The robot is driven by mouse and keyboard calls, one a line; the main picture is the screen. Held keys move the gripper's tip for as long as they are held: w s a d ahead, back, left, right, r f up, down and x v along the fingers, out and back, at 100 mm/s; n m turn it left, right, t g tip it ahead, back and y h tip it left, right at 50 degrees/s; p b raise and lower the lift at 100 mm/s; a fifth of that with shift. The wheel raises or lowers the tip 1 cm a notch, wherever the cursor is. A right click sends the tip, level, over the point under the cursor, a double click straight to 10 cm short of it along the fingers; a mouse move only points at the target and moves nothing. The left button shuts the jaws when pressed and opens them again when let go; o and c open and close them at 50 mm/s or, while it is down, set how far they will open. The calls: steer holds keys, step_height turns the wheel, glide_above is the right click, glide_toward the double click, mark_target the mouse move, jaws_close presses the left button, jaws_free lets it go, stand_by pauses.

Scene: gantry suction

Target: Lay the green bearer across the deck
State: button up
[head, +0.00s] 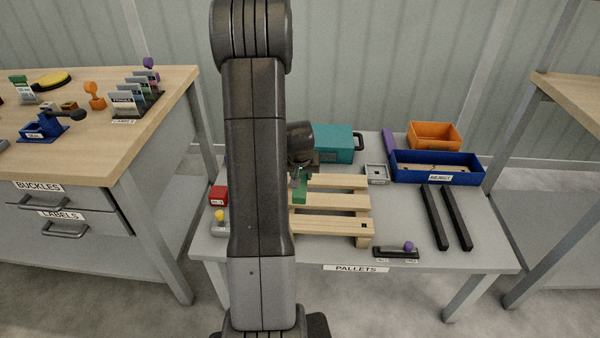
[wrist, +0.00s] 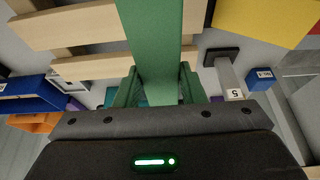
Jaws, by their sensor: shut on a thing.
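The green bearer (wrist: 152,40) is a flat green bar. In the wrist view it runs from between my fingers up past the top edge. My gripper (wrist: 158,88) is shut on it, with a green finger on each side. In the head view a small part of green (head: 300,193) shows beside my arm, over the left part of the deck; my arm hides the rest. The deck (head: 335,202) is a pallet of pale wooden slats on the grey table. Its slats (wrist: 95,68) pass behind the bearer in the wrist view. I cannot tell whether the bearer touches them.
A teal case (head: 335,143) stands behind the deck. A blue reject tray (head: 437,178), an orange bin (head: 435,135) and two black bars (head: 447,218) are to the right. A panel with a purple knob (head: 397,252) lies at the front edge. A red block (head: 218,196) is left.

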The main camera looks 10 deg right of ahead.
steer(key=shift+f+b, duration=0.1)
steer(key=shift+b, duration=0.25)
step_height(320, 180, down, 6)
steer(key=b, duration=0.5)
steer(key=shift+r, duration=0.2)
steer(key=shift+f+b, duration=1.05)
steer(key=shift+b, duration=0.25)
stand_by(1.7)
steer(key=o, duration=1.1)
steer(key=shift+r, duration=0.1)
steer(key=p+v, duration=0.3)
steer(key=v, duration=1)
steer(key=shift+s+r, duration=0.2)
steer(key=shift+r, duration=0.1)
steer(key=shift+f, duration=0.1)
